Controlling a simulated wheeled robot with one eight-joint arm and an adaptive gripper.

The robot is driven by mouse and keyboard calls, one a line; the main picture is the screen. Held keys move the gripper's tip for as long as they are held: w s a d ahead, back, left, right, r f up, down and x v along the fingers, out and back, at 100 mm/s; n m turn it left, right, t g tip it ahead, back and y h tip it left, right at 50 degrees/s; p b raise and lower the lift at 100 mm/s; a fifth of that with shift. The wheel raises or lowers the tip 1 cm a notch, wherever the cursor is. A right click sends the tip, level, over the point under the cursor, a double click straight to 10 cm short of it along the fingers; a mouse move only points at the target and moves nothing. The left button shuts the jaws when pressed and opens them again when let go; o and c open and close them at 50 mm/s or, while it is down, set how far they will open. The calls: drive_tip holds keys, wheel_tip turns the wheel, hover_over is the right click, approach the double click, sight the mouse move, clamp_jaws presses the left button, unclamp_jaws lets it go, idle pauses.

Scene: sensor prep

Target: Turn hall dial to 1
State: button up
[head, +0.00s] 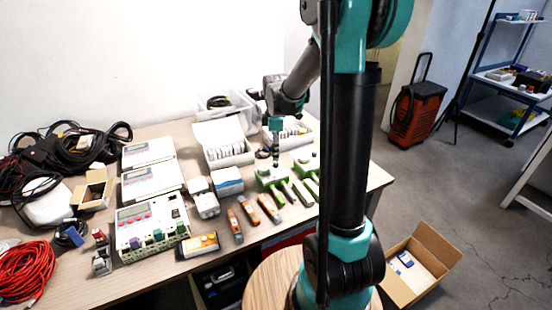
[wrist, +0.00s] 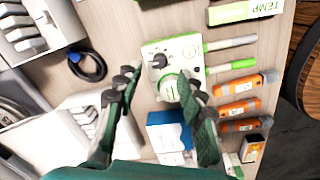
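A white-and-green device (wrist: 188,47) with a black knob (wrist: 158,61) lies on the table ahead of my fingers in the wrist view. A round pale disc (wrist: 172,88) sits on its near part. Its printed name is too small to read, so I cannot confirm it is the hall one. In the head view two green devices show on the table, one on the left (head: 268,176) and one on the right (head: 306,165). My gripper (wrist: 160,77) is open and empty, its fingers on either side of the disc in the picture; contact cannot be told.
A TEMP-labelled device (wrist: 245,11) lies beyond. Orange-and-grey meters (wrist: 237,110) lie to the right, a blue-and-white box (wrist: 168,130) is close below my fingers, and a black cable coil (wrist: 87,65) lies left. White bins (head: 222,141) stand behind the devices in the head view.

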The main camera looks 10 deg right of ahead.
sight(276, 164)
wheel_tip(276, 164, up, 7)
idle(0.3)
drive_tip(key=shift+s+r, duration=0.1)
drive_tip(key=s+d+f+m+t, duration=0.1)
drive_tip(key=s+f+m, duration=0.2)
drive_tip(key=s+m, duration=0.2)
drive_tip(key=s+d+f+m+t, duration=0.1)
drive_tip(key=s+f+m, duration=0.3)
drive_tip(key=s, duration=0.5)
drive_tip(key=s+d+f+m+t, duration=0.2)
drive_tip(key=s+d+f+m, duration=0.1)
drive_tip(key=s+m, duration=0.4)
drive_tip(key=shift+s+f, duration=0.35)
drive_tip(key=shift+f, duration=0.15)
